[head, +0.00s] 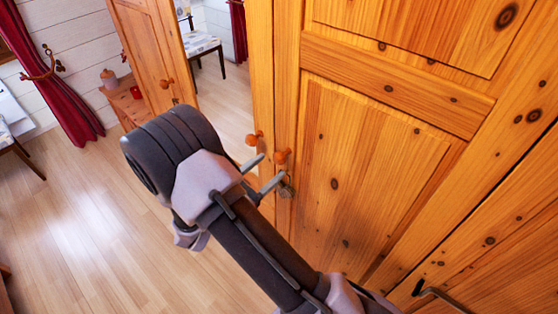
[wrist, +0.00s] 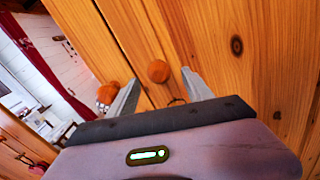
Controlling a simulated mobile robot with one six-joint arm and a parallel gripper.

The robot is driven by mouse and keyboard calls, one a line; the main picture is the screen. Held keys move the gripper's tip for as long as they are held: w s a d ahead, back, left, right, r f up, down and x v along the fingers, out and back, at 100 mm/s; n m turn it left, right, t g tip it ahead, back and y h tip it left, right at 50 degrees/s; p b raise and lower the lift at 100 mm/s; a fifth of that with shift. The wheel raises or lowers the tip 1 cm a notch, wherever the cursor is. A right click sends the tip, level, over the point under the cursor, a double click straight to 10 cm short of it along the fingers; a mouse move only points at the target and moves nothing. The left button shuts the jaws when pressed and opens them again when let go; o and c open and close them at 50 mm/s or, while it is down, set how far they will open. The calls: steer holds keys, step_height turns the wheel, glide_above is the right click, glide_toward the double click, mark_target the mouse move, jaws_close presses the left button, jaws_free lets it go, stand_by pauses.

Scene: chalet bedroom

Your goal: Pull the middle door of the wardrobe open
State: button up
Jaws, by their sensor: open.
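The pine wardrobe fills the right of the head view. Its panelled door (head: 375,180) looks shut; I cannot tell for sure which of its doors is the middle one. A round wooden knob (head: 282,156) sits at this door's left edge, also in the wrist view (wrist: 158,71). A key in a lock (head: 287,188) is below it. A second knob (head: 254,138) is just to the left, also in the wrist view (wrist: 108,95). My gripper (head: 272,167) is open. In the wrist view, its fingers (wrist: 160,76) appear either side of the right knob; contact is unclear.
A wooden panel with a knob (head: 155,45) stands further left, beside a low wooden cabinet (head: 126,100). A red curtain (head: 65,85) hangs at the left. A lever handle (head: 440,295) is at lower right. The floor (head: 75,220) at left is clear.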

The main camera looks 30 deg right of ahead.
mark_target(276, 161)
steer(key=x, duration=0.5)
steer(key=shift+w+d+b, duration=0.15)
steer(key=shift+d+b, duration=0.05)
steer(key=shift+b, duration=0.2)
jaws_close()
